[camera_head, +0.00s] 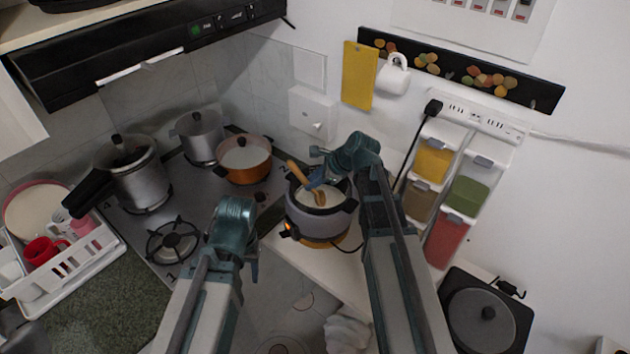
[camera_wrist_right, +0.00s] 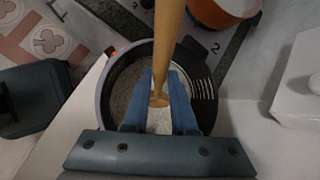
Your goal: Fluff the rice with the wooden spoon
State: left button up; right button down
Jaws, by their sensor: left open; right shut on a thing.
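The rice cooker (camera_head: 318,222) stands uncovered on the white counter, with white rice (camera_head: 330,196) inside. The wooden spoon (camera_head: 298,172) leans in the pot, its handle pointing up and to the left. My right gripper (camera_head: 318,182) is over the pot and shut on the spoon. In the right wrist view the spoon (camera_wrist_right: 168,45) runs between the blue fingers (camera_wrist_right: 160,100), with the pot (camera_wrist_right: 106,95) and rice below; the spoon's lower end is partly hidden. My left gripper (camera_head: 252,265) is open and empty, low in front of the stove, left of the cooker.
An orange pot (camera_head: 246,166) stands on the stove just left of the cooker, with steel pots (camera_head: 142,180) farther left. Spice dispensers (camera_head: 448,230) hang on the wall at the right.

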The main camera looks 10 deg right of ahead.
jog(key=shift+s+a+r+p, duration=0.15)
jog(key=shift+a+r+p, duration=0.7)
jog(key=shift+r+p, duration=0.85)
jog(key=shift+s+a+r+p, duration=0.1)
jog(key=shift+a+r+p, duration=0.7)
jog(key=shift+r+p, duration=0.85)
jog(key=shift+s+a+r+p, duration=0.15)
jog(key=shift+a+r+p, duration=0.7)
jog(key=shift+r+p, duration=0.85)
jog(key=shift+r, duration=0.25)
notch_tip(320, 180, up, 5)
jog(key=p, duration=0.5)
send_over(290, 161)
jog(key=s+d, duration=0.1)
jog(key=shift+f, duration=0.1)
jog(key=shift+s, duration=0.1)
